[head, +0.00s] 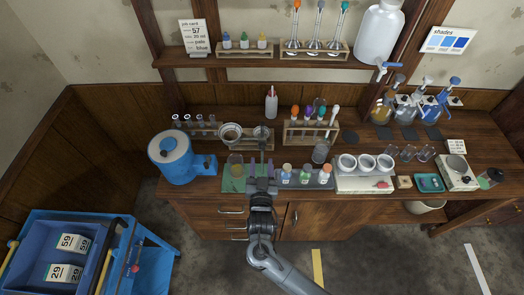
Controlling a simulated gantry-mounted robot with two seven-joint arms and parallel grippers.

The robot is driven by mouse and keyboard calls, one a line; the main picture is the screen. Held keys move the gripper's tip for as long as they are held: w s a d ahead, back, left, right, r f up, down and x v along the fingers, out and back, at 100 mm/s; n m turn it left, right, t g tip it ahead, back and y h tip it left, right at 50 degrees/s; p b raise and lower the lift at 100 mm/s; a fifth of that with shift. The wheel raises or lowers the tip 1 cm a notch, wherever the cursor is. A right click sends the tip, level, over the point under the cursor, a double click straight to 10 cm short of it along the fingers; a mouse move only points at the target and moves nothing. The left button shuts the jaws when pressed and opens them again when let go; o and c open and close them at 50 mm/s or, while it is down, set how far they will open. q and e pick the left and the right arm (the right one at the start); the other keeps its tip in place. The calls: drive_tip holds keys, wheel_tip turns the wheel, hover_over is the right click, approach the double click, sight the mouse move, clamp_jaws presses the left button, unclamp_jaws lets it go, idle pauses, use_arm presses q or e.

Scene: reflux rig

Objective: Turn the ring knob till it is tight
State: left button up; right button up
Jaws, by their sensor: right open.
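My right gripper (261,168) reaches over the front edge of the bench from below, with its fingers pointing away toward the back. It is open, with nothing visible between its fingers. A thin grey upright, perhaps a stand rod (262,144), shows just beyond the fingertips, near a small round grey part (262,132). I cannot make out the ring knob; it is too small or hidden by the gripper. I cannot tell whether the fingers touch anything. My left gripper is not in view.
A green mat (232,185) with a beaker lies left of the gripper. Small bottles (305,174) stand close on its right. A blue-and-white drum (173,157) is at the left. A tube rack (297,133) and flasks (380,112) are farther back. A blue cart (150,262) stands lower left.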

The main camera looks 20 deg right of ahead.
sight(262, 149)
drive_tip(key=x, duration=0.5)
drive_tip(key=shift+w+d, duration=0.25)
drive_tip(key=shift+w, duration=0.1)
drive_tip(key=shift+c, duration=0.3)
